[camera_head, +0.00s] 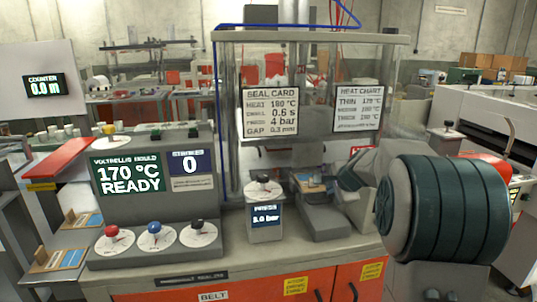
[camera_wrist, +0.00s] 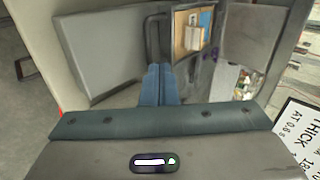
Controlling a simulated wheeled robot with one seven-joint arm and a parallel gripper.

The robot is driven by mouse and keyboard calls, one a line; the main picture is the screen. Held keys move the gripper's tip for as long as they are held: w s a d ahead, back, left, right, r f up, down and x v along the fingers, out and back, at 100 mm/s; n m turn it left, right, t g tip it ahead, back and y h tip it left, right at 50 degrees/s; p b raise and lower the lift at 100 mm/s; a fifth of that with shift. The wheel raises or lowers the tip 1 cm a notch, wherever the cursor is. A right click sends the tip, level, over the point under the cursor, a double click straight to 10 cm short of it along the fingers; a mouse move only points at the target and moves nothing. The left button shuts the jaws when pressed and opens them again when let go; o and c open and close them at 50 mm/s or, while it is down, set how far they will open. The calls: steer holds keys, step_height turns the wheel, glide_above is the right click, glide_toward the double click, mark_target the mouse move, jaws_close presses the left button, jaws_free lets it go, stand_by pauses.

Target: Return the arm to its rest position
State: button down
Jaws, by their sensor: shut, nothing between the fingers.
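My gripper (camera_wrist: 158,72) shows in the wrist view as two blue fingers pressed together, with nothing between them. The fingers point up the picture toward a grey machine with a dark handle (camera_wrist: 154,38) and a tan board with a small pale and blue piece (camera_wrist: 197,35). I cannot tell whether the fingers touch anything. In the head view my arm fills the right side, with a large dark teal ribbed joint in front of the bench. My fingers cannot be made out there.
In the head view, a console reading "170 °C READY" (camera_head: 130,174) has several knobs. A pressure box (camera_head: 265,217) stands mid-bench, beside a grey station (camera_head: 322,215). A clear guard with two cards (camera_head: 270,111) rises behind. Small trays (camera_head: 60,255) lie at left.

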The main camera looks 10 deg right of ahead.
steer(key=s+a+r+n+g+p, duration=0.25)
steer(key=s+a+n, duration=0.35)
steer(key=s, duration=0.4)
steer(key=s+a+n+g+p, duration=0.1)
steer(key=s+a+n, duration=0.1)
steer(key=s, duration=0.6)
steer(key=s+a+f+n+g+p, duration=0.1)
steer(key=s+a+n, duration=0.1)
steer(key=s+n, duration=0.3)
steer(key=s+a+f+n+g, duration=0.1)
steer(key=s+a+n+g, duration=0.1)
steer(key=s, duration=1.1)
steer(key=shift+f+n+h+p, duration=0.25)
steer(key=shift+n+h+p, duration=0.15)
steer(key=shift+n, duration=0.3)
